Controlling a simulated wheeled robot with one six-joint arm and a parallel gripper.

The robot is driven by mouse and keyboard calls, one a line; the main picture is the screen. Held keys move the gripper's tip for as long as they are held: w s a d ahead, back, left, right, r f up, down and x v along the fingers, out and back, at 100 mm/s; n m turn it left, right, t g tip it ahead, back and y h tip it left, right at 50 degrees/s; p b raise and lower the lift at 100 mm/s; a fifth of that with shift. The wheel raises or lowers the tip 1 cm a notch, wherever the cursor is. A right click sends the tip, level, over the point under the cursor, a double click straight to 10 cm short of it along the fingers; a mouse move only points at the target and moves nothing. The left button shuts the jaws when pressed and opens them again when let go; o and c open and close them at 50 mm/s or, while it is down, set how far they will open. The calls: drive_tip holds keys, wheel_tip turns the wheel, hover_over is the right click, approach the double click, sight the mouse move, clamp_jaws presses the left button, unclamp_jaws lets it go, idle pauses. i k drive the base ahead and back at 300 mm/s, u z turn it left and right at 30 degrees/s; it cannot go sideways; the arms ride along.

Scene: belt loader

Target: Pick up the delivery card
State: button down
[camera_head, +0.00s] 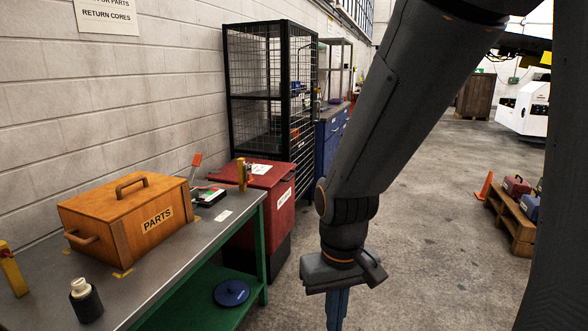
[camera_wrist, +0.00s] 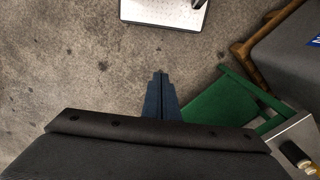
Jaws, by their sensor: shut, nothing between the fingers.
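My gripper (camera_head: 337,310) hangs pointing down over the floor, right of the workbench. Its fingers also show in the wrist view (camera_wrist: 160,78), shut together and empty. I cannot make out the delivery card for certain. A small white card or label (camera_head: 223,215) lies on the bench top near its right edge, and a white paper (camera_head: 262,169) lies on the lid of the red bin (camera_head: 267,190). I cannot tell whether either is the delivery card. My gripper is apart from both.
The grey bench (camera_head: 200,233) holds a wooden PARTS box (camera_head: 128,215) and a dark bottle (camera_head: 86,300). A blue disc (camera_head: 231,293) lies on the green lower shelf. A black mesh cage (camera_head: 268,100) stands behind. Open floor (camera_head: 430,210) lies right of my arm.

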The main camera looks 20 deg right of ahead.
sight(260, 170)
drive_tip(key=z, duration=0.55)
drive_tip(key=i, duration=1.25)
drive_tip(key=z, duration=0.5)
drive_tip(key=i, duration=1.75)
drive_tip(key=u, duration=0.8)
drive_tip(key=i, duration=0.85)
drive_tip(key=u, duration=0.4)
